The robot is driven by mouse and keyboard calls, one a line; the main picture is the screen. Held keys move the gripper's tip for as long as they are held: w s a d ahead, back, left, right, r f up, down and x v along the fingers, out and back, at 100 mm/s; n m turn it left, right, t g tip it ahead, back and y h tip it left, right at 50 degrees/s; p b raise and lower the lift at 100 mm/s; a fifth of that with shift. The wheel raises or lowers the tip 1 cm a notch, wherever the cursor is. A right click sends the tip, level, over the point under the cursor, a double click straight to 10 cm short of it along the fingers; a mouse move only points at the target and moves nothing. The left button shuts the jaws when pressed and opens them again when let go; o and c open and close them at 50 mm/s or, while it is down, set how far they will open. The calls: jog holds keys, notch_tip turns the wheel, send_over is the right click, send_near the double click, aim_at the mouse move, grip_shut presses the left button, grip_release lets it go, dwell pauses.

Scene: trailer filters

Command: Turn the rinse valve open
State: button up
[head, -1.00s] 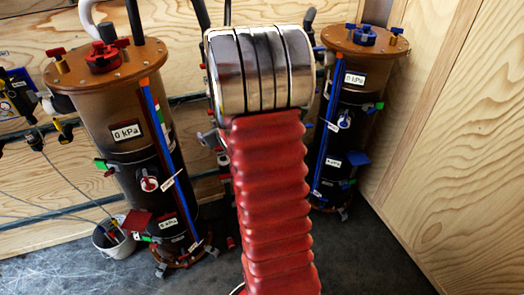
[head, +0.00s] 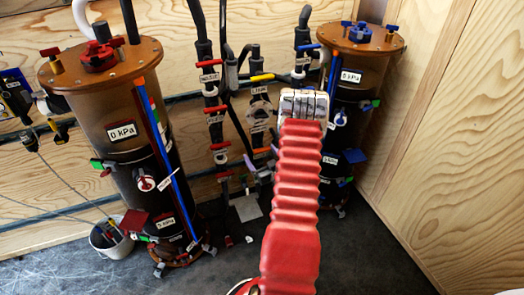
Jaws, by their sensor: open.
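Pipes with several small labelled valves run up the wall between the two filters. On the left pipe are red-handled valves (head: 218,147). On the middle pipe is a valve with a yellow handle (head: 262,77), and an orange handle (head: 262,150) shows lower down. The labels are too small to read surely, so I cannot tell which one is the rinse valve. My arm, in a red ribbed sleeve with a metal joint at its top, stands in front of the pipes' right side.
A tall left filter (head: 115,112) with a red cap and a right filter (head: 362,85) with a blue cap stand by the plywood wall. A white bucket (head: 108,243) is at lower left. Dark floor (head: 375,255) is clear at lower right.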

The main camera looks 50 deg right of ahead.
jog(key=m+t+h, duration=0.1)
jog(key=m+h, duration=0.1)
send_near(263, 151)
jog(key=v, duration=0.3)
jog(key=shift+d, duration=0.25)
jog(key=shift+w, duration=0.1)
jog(key=x, duration=1.3)
jog(key=shift+w, duration=0.35)
jog(key=shift+n, duration=0.3)
jog(key=c, duration=1)
